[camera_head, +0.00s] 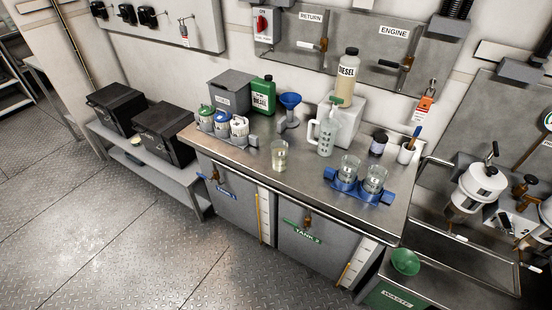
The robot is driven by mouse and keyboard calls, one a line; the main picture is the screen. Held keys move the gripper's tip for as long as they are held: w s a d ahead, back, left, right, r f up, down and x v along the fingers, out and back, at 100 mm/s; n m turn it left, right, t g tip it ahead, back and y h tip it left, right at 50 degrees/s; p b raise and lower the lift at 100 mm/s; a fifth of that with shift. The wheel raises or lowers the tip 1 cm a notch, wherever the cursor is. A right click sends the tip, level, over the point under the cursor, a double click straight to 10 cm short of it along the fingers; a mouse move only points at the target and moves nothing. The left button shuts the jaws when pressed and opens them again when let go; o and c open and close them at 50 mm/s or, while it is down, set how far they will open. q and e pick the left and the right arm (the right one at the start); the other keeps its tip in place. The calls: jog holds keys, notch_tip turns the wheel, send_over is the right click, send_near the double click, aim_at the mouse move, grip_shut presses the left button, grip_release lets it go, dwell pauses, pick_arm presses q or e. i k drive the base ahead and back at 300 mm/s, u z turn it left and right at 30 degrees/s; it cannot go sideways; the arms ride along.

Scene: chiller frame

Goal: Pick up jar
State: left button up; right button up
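A clear glass jar (279,157) with some pale yellowish content stands upright on the metal counter (250,172), near its front edge. Two more clear glass jars, a left one (349,168) and a right one (374,180), sit in a blue holder (342,186) to the right. A small dark jar (378,144) with a pale label stands behind them. I cannot tell which one the task's jar is. Neither of my grippers is in view.
A white jug (326,137), a diesel bottle (347,78) on a pale block, a blue funnel (290,103), a green can (263,95) and several lidded containers (222,124) crowd the counter's back and left. A green bowl-like funnel (405,261) is at lower right. The floor in front is clear.

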aim_at(278, 147)
jog(key=z, duration=1.05)
jog(key=k, duration=1.3)
jog(key=u, duration=0.25)
jog(key=i, duration=0.85)
jog(key=z, duration=0.3)
